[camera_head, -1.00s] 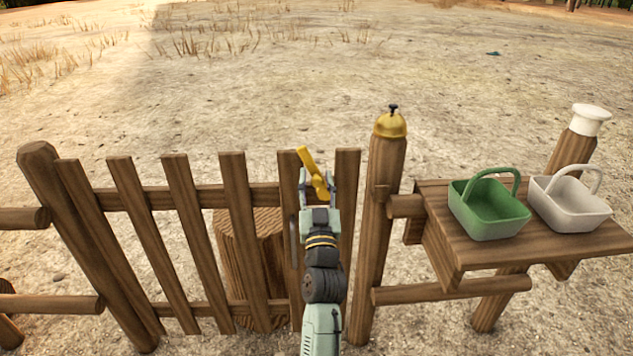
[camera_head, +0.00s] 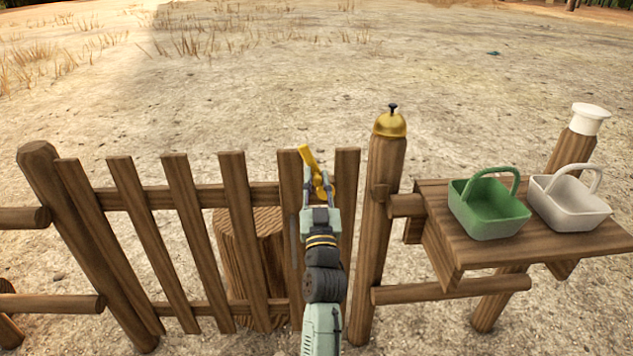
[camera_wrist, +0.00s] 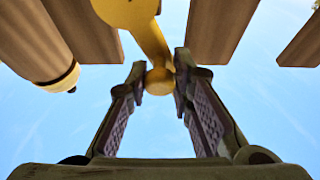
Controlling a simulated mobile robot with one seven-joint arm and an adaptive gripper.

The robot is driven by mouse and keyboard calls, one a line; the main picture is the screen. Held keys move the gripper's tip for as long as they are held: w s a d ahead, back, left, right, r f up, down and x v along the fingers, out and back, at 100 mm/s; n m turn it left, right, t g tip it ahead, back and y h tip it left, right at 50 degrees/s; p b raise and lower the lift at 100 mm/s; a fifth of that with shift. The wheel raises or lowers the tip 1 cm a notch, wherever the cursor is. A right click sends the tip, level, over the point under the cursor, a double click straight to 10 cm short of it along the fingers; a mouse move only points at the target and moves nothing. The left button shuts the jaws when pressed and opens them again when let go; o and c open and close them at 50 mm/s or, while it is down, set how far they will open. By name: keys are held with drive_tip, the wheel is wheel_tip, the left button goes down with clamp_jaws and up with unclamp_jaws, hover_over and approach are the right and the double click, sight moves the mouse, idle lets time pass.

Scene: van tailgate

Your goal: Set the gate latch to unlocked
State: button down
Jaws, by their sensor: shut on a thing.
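The gate latch (camera_head: 308,158) is a yellow lever near the top of the wooden gate (camera_head: 233,205), tilted with its upper end to the left. In the wrist view the latch (camera_wrist: 151,42) is a yellow arm coming from a round hub and ending in a ball-shaped knob. My gripper (camera_head: 320,183) is at the lower part of the latch in the head view. In the wrist view its fingers (camera_wrist: 162,78) are shut on the latch's knob end. The fingers partly hide the latch, and no locked or unlocked marking is readable.
A gate post (camera_head: 378,240) right of the gate bears a yellow bell (camera_head: 390,123). A wooden shelf (camera_head: 455,232) on the right holds a green basket (camera_head: 487,222) and a white basket (camera_head: 570,215). A white-capped post (camera_head: 590,118) stands behind. A stump (camera_head: 228,240) is behind the gate.

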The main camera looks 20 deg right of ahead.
drive_tip(key=shift+r+m+p, duration=0.2)
drive_tip(key=shift+m+p, duration=0.2)
drive_tip(key=shift+p, duration=0.4)
drive_tip(key=shift+d+m+h, duration=0.1)
drive_tip(key=shift+m+h, duration=0.2)
drive_tip(key=shift+h, duration=0.1)
drive_tip(key=shift+f, duration=0.15)
drive_tip(key=c, duration=1.6)
unclamp_jaws()
drive_tip(key=shift+o, duration=0.8)
